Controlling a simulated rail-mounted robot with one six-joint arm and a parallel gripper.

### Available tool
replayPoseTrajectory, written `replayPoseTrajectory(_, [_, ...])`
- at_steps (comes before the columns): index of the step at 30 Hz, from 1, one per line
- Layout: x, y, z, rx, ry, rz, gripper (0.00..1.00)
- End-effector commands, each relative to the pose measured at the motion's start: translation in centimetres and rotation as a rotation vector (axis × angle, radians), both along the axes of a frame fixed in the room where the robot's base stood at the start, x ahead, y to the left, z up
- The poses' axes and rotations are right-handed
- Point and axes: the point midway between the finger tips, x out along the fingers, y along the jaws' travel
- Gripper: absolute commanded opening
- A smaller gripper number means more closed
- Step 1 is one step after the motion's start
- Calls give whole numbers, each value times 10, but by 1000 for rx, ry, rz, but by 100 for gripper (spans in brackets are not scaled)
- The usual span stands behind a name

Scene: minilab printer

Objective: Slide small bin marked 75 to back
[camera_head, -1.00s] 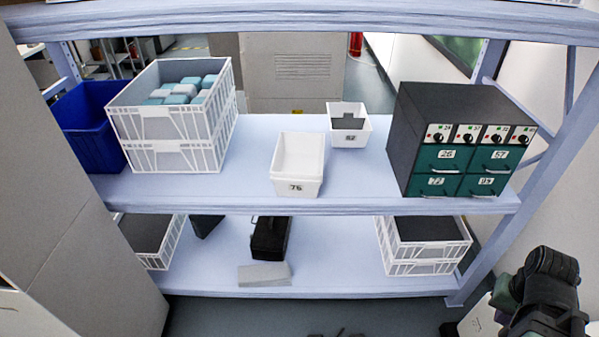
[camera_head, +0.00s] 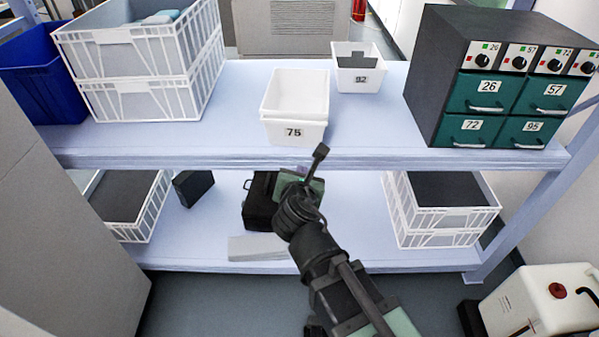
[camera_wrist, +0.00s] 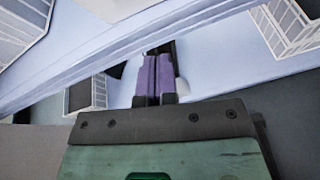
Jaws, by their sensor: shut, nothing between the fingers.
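The small white bin marked 75 (camera_head: 293,132) stands upright on the upper shelf, its label facing me, close to the front edge. It looks empty inside. My gripper (camera_head: 303,171) is in front of the shelf unit, a little below and to the right of that bin, apart from it. In the wrist view the purple fingers of my gripper (camera_wrist: 153,78) are together with nothing between them. A white shape at the top of the wrist view may be the bin, but I cannot tell.
The upper shelf (camera_head: 220,140) has clear room behind the bin. A small bin marked 92 (camera_head: 358,79) stands behind right. A white crate stack (camera_head: 150,100) is left and a dark drawer cabinet (camera_head: 432,80) right. A black case (camera_head: 258,200) sits on the lower shelf.

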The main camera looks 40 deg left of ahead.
Motion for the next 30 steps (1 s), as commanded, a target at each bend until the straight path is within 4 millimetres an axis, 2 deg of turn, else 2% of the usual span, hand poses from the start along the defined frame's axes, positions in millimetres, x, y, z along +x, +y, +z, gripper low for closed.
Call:
replayPoseTrajectory(3, [-2, 7, 8, -130, -137, 108, 0])
replayPoseTrajectory(10, [3, 11, 8, -169, -160, 122, 0])
replayPoseTrajectory(21, [70, 58, 7, -166, -157, 119, 0])
replayPoseTrajectory(25, [80, 64, 7, -167, -157, 120, 0])
replayPoseTrajectory(30, [81, 64, 7, -167, -157, 120, 0])
